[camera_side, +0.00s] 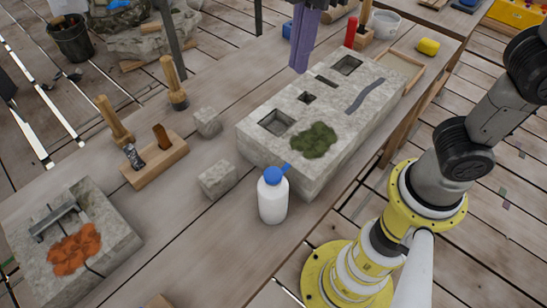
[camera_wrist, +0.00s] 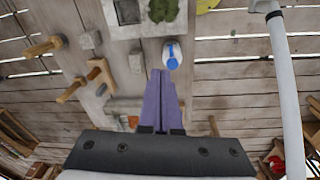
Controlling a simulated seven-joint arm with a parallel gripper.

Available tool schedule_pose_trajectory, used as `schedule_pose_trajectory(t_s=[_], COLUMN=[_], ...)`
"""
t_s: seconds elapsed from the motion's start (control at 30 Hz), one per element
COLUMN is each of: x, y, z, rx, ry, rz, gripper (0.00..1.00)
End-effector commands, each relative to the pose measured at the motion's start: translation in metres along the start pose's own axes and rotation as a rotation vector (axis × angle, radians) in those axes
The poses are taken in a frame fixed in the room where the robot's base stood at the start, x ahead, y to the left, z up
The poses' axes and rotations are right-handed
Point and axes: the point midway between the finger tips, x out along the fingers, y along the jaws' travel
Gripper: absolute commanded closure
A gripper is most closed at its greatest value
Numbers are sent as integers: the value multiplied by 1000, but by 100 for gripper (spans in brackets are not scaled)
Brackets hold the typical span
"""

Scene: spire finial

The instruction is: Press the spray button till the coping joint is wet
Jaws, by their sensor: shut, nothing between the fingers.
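A white spray bottle (camera_side: 272,200) with a blue top (camera_side: 272,175) stands upright on the bench, its blue nozzle pointing toward the stone block. In the wrist view the bottle (camera_wrist: 168,63) lies just beyond my fingertips. The long pale stone block (camera_side: 255,140) has square recesses, a green moss patch (camera_side: 314,140) and a wavy grey strip (camera_side: 366,95). I cannot tell which line is the coping joint, or whether it is wet. My gripper (camera_side: 299,68) has purple fingers, shut and empty, above the block's far side. It also shows in the wrist view (camera_wrist: 161,73), apart from the bottle.
Small stone cubes (camera_side: 217,180) sit left of the bottle. A slab (camera_side: 105,240) with an orange patch is at lower left. A yellow sponge (camera_side: 428,46) and shallow tray (camera_side: 403,65) are at the back right.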

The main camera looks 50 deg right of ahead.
Motion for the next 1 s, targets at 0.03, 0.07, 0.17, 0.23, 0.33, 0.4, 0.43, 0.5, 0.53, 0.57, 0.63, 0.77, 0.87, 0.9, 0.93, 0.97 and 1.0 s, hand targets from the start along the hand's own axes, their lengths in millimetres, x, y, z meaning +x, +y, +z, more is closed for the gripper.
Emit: schedule_pose_trajectory(t_s=[0.03, 0.07, 0.17, 0.23, 0.33, 0.4, 0.43, 0.5, 0.53, 0.57, 0.63, 0.77, 0.87, 0.9, 0.93, 0.97, 1.0], x=[6, 9, 19, 26, 29, 29, 29, 29, 29, 29, 29, 31, 38, 42, 46, 51, 58], y=[-4, -6, -14, -21, -27, -29, -29, -29, -29, -29, -29, -29, -29, -30, -30, -30, -31], z=[-20, -28, -50, -58, -63, -64, -64, -64, -64, -64, -64, -64, -63, -63, -62, -62, -61], rx=[-55, -78, -139, -168, -191, -197, -198, -198, -198, -197, -197, -196, -196, -196, -195, -195, -195], ry=[-14, -19, -37, -50, -57, -57, -56, -56, -56, -56, -56, -56, -59, -58, -59, -59, -59], rz=[-19, -27, -48, -61, -69, -69, -69, -69, -68, -68, -68, -68, -70, -70, -70, -71, -71], gripper=[100, 100, 100, 100, 100, 100, 100, 100, 100, 100, 100, 100, 100, 100, 100, 100, 100])
